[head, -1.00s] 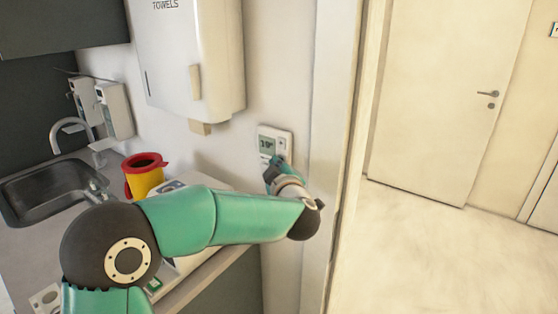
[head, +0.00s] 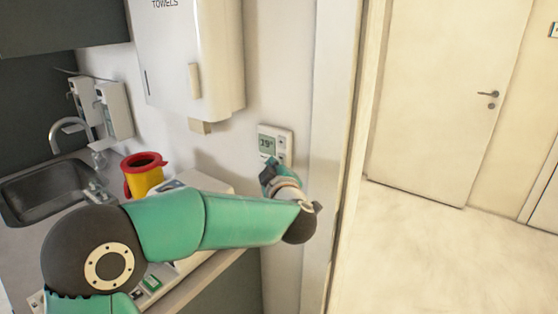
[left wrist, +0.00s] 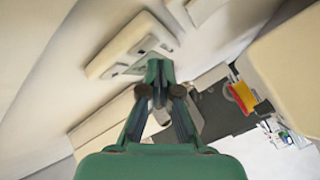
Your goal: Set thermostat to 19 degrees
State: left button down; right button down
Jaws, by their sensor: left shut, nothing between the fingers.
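The thermostat (head: 275,143) is a small white wall unit with a grey-green display, to the right of the towel dispenser. Its display appears to read 19°. In the left wrist view the thermostat (left wrist: 125,42) sits tilted just beyond the fingertips. My left gripper (head: 268,172) is shut and empty, close to the thermostat's lower part and hiding some of it. The left wrist view shows its fingers together (left wrist: 158,72); I cannot tell whether they touch the unit. My right gripper is not in view.
A towel dispenser (head: 200,60) hangs above and left. A red-rimmed yellow bin (head: 145,172) and a sink (head: 45,190) are on the counter at left. A door frame (head: 338,140) stands close right of the thermostat. Open floor (head: 430,250) lies beyond.

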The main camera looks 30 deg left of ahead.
pick_arm(q)
jog(key=shift+s, duration=0.1)
jog(key=s+b, duration=0.1)
jog(key=s, duration=0.4)
jog(key=shift+a+b, duration=0.2)
jog(key=shift+b, duration=0.15)
jog(key=shift+w, duration=0.1)
dwell(0.4)
